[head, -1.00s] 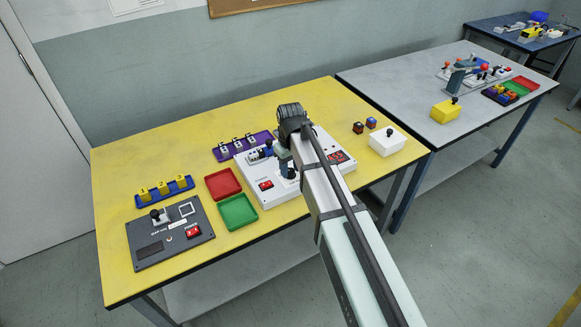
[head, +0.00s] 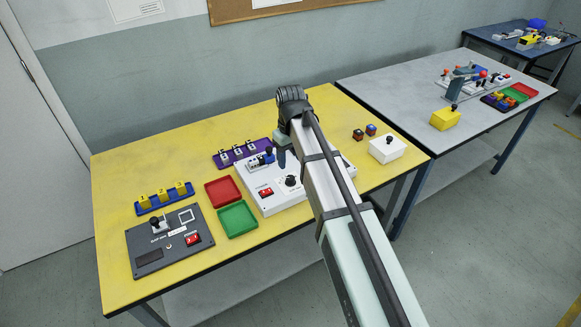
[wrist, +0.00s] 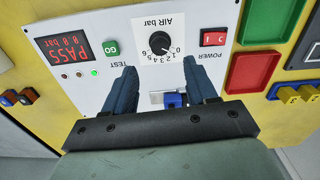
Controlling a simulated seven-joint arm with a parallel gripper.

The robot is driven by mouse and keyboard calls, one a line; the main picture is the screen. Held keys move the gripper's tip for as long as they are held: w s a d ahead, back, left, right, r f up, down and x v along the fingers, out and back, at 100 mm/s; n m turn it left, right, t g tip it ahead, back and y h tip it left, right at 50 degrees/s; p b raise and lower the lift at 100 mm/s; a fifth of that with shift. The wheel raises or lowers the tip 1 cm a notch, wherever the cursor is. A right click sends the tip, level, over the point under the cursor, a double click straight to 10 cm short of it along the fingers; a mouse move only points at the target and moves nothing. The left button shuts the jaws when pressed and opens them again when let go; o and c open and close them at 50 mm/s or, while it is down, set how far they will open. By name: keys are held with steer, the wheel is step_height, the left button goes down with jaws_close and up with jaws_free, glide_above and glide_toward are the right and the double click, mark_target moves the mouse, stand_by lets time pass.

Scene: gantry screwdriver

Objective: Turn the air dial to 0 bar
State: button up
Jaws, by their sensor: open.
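The air dial (wrist: 158,44) is a round black knob on a white square labelled AIR bar, with a scale from 0 to 6. It shows upside down in the wrist view; its exact pointer direction is hard to make out. In the head view the dial (head: 290,181) stands on the white test box (head: 285,200). My gripper (wrist: 165,76) is open, its two blue-grey fingers apart and empty, off the dial. In the head view my gripper (head: 282,158) is just behind the dial.
A blue part in a fixture (wrist: 174,100) shows between my fingers. Red (head: 223,191) and green (head: 237,219) trays lie left of the box. A white block (head: 387,148) stands to the right.

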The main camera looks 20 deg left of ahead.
step_height(320, 180, up, 6)
stand_by(0.4)
stand_by(0.3)
